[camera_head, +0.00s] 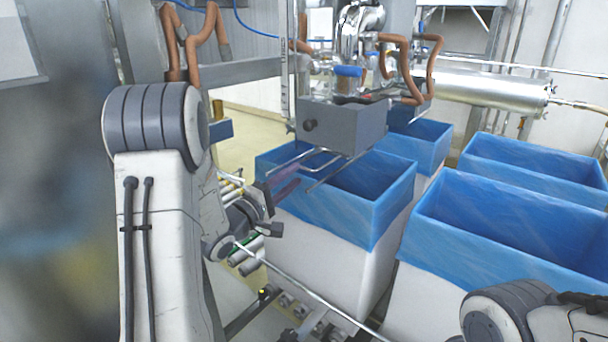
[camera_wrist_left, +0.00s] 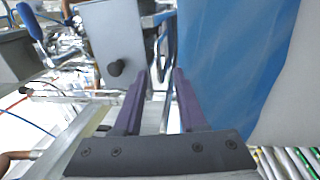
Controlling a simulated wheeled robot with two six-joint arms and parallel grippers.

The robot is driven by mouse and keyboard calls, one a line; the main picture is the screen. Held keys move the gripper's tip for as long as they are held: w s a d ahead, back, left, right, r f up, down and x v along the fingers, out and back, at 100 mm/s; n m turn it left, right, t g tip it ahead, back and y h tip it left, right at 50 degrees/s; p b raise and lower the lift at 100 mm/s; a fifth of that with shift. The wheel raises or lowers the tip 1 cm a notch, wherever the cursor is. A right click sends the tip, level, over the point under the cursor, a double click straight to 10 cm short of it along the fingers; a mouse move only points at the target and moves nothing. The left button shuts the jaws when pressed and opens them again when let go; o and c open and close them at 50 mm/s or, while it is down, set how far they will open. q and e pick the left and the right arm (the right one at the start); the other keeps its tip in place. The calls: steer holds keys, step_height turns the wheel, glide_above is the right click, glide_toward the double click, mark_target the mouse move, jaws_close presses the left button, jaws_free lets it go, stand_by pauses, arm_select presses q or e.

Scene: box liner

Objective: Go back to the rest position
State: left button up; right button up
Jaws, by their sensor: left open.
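My left gripper (camera_head: 296,175) is open, with two purple fingers beside the near left side of the closest blue-lined box (camera_head: 372,222). In the left wrist view my left gripper (camera_wrist_left: 160,75) has its fingers apart and nothing between them. The blue liner (camera_wrist_left: 228,60) of a box is just right of the fingers there; I cannot tell whether they touch it. My right arm shows only as a link at the lower right of the head view; its gripper is out of view.
A grey metal box (camera_head: 345,124) with thin bent rods hangs above the closest lined box. More blue-lined boxes (camera_head: 500,230) stand to the right and behind. A roller conveyor (camera_head: 245,252) lies under my left wrist. A steel cylinder (camera_head: 485,92) is at the back right.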

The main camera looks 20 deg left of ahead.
arm_select(q)
steer(key=shift+v, duration=1.1)
